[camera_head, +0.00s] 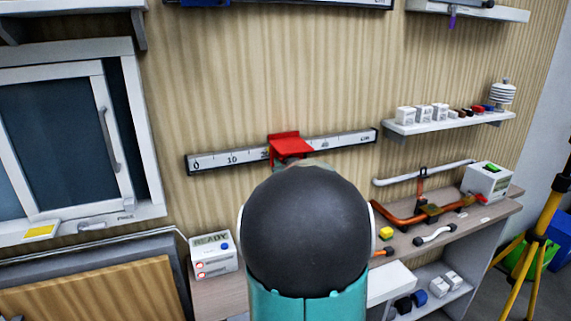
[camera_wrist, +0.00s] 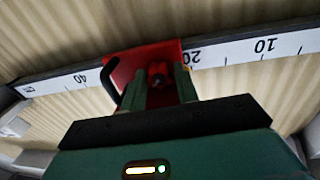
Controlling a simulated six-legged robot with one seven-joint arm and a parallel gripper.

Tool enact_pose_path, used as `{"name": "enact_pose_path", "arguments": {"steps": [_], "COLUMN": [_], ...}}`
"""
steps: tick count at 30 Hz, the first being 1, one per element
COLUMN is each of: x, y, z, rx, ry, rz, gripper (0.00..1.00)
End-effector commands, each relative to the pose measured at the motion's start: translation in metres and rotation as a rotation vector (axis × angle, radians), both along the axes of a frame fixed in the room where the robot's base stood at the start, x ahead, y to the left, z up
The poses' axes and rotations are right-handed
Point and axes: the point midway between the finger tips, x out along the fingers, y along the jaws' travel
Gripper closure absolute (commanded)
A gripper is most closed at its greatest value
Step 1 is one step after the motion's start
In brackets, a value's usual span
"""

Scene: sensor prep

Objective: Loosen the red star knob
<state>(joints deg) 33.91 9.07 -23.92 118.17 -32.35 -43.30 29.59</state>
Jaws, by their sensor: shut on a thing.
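The red slider (camera_head: 288,145) sits on the white wall ruler (camera_head: 228,158), between the 10 and 40 marks. In the wrist view the red slider (camera_wrist: 122,72) shows with a dark handle on one side. The red star knob (camera_wrist: 157,75) is on its face, between the two green fingers of my gripper (camera_wrist: 158,80). The fingers are shut on the knob, which they partly cover. In the head view my dark, round arm link hides the gripper and the knob.
A bench (camera_head: 457,232) at the right holds orange and white tools and a white box with a green top (camera_head: 487,181). A box reading READY (camera_head: 212,254) stands at the lower left. A shelf (camera_head: 448,124) with small items is on the wall at right; a window (camera_head: 60,140) is at left.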

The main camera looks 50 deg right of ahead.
Motion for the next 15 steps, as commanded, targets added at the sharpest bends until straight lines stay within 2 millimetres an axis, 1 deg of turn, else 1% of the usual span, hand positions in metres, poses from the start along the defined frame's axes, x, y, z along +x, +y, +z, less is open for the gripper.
{"name": "enact_pose_path", "arguments": {"steps": [5,15], "x": [-0.0009,-0.0013], "y": [-0.0006,-0.0011], "z": [-0.0003,-0.0003], "rx": [-0.106,-0.374], "ry": [0.063,0.22], "rz": [-0.002,-0.003], "gripper": [0.93,0.93]}}
